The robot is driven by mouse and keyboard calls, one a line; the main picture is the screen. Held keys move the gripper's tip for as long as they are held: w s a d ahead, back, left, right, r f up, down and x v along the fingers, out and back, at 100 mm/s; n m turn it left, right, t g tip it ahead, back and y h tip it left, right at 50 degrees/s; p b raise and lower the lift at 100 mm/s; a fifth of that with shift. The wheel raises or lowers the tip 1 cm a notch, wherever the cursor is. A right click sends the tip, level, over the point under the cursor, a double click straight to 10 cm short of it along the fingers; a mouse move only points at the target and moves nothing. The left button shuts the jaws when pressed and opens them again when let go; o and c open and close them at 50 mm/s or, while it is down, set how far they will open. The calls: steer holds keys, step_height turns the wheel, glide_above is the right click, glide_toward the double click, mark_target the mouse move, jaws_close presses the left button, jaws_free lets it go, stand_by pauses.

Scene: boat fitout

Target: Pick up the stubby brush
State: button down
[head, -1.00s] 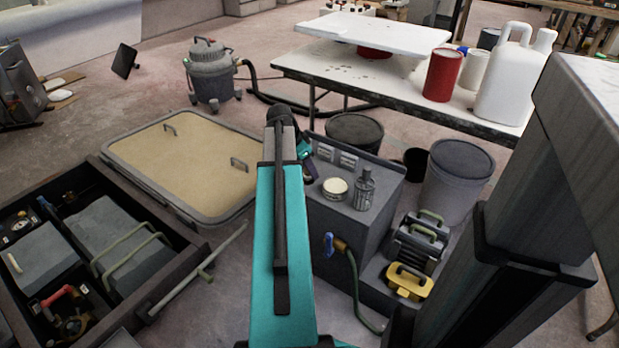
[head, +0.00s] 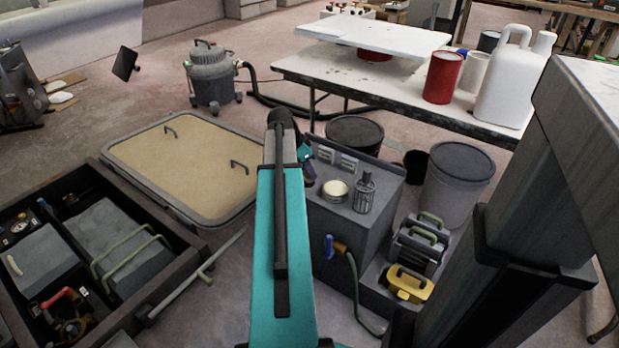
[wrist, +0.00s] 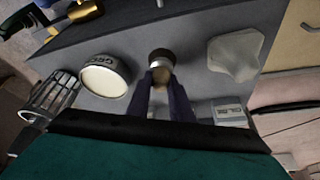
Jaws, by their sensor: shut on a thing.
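In the wrist view, the stubby brush (wrist: 161,56) is a short round piece with a dark end and a tan part between my fingers. My gripper (wrist: 161,77) has its two dark purple fingers closed on the tan part. The brush is over or on the grey top of the cabinet; I cannot tell whether it touches. In the head view, my gripper (head: 308,168) shows only partly beside my teal arm, at the left edge of the grey cabinet (head: 328,222).
A round cream-lidded tin (wrist: 104,80) and a caged lamp-like object (wrist: 52,98) stand left of my gripper in the wrist view. A pale irregular lump (wrist: 236,56) and a small labelled box (wrist: 229,111) lie on the right.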

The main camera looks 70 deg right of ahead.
stand_by(0.3)
steer(key=shift+r+p, duration=0.7)
steer(key=shift+r, duration=0.85)
steer(key=shift+a+r, duration=0.2)
steer(key=shift+r, duration=0.05)
steer(key=a, duration=1.3)
steer(key=shift+s+r+p, duration=0.15)
steer(key=shift+r+p, duration=0.2)
steer(key=shift+r, duration=0.05)
steer(key=b, duration=0.3)
steer(key=shift+a, duration=0.25)
steer(key=a+b, duration=0.1)
steer(key=b, duration=0.4)
steer(key=shift+a, duration=0.1)
steer(key=shift+a+r+b, duration=0.15)
steer(key=shift+a+b, duration=0.15)
steer(key=shift+b, duration=0.55)
